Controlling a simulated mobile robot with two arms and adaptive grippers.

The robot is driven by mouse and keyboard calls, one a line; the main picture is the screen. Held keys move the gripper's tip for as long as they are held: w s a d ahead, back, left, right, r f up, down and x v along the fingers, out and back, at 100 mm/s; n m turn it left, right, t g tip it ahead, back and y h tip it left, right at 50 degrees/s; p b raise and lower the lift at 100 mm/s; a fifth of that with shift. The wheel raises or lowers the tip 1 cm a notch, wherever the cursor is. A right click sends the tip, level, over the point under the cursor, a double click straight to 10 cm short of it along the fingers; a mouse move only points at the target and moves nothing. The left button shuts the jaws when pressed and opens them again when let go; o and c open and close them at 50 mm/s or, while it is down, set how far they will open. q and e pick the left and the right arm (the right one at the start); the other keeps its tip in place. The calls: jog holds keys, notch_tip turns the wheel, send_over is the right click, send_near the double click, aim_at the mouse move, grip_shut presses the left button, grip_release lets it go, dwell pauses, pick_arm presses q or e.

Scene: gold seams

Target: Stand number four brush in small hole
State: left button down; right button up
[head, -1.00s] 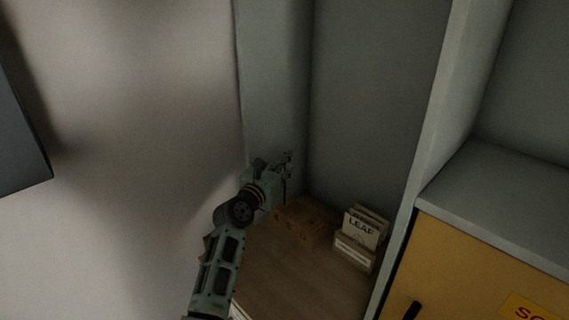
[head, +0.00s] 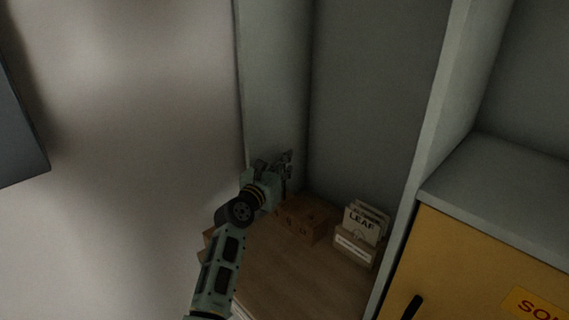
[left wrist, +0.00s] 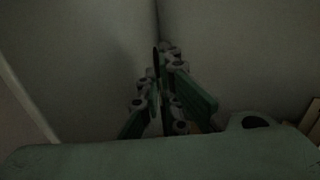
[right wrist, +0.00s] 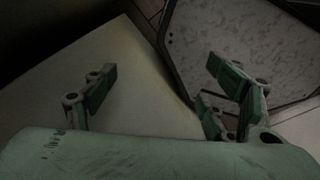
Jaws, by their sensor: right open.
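My left gripper (head: 284,163) is in the cabinet bay, above and just left of a brown wooden block (head: 304,219) at the back of the wooden shelf. Small dark marks show on the block, too dim to read or tell as holes. In the left wrist view, the left fingers (left wrist: 160,85) are close together around a thin dark upright piece (left wrist: 156,62), which looks like the brush. No number can be read on it. My right gripper (right wrist: 165,85) is open and empty in the right wrist view.
A small box of cards marked LEAF (head: 360,228) stands right of the block. A pale upright panel (head: 432,150) bounds the bay on the right, with a yellow door (head: 480,265) beyond. The front of the wooden shelf (head: 300,275) is bare.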

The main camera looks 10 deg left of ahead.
pick_arm(q)
jog(key=c, duration=2.5)
grip_release()
jog(key=o, duration=0.6)
jog(key=shift+o, duration=0.2)
jog(key=v, duration=1.2)
